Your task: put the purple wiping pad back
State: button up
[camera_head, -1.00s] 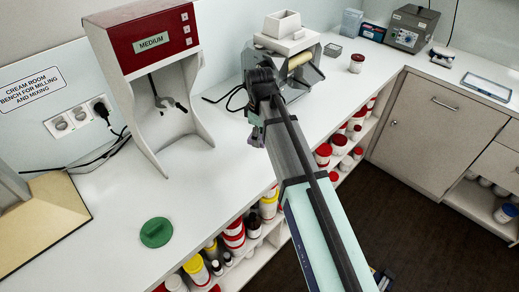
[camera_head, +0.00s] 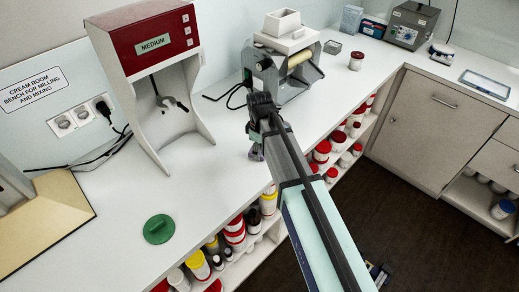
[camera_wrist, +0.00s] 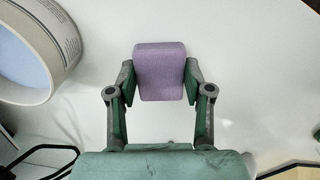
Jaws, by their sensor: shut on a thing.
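The purple wiping pad (camera_wrist: 160,72) is a small rounded block. In the wrist view it sits between the two fingers of my gripper (camera_wrist: 160,82), which is shut on it from both sides. The white bench top shows behind the pad; I cannot tell whether the pad touches it. In the head view my gripper (camera_head: 257,152) is over the bench, just in front of the three-roll mill (camera_head: 284,75). The pad is mostly hidden there by my arm.
A round tub-like thing (camera_wrist: 38,45) with a pale rim stands left in the wrist view. A red-topped mixer stand (camera_head: 150,42) is left of the mill. A green disc (camera_head: 159,229) lies near the bench's front edge. Bench (camera_head: 208,180) between them is clear.

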jog(key=shift+f, duration=0.1)
jog(key=o, duration=1.1)
notch_tip(320, 180, up, 12)
jog(key=b, duration=0.3)
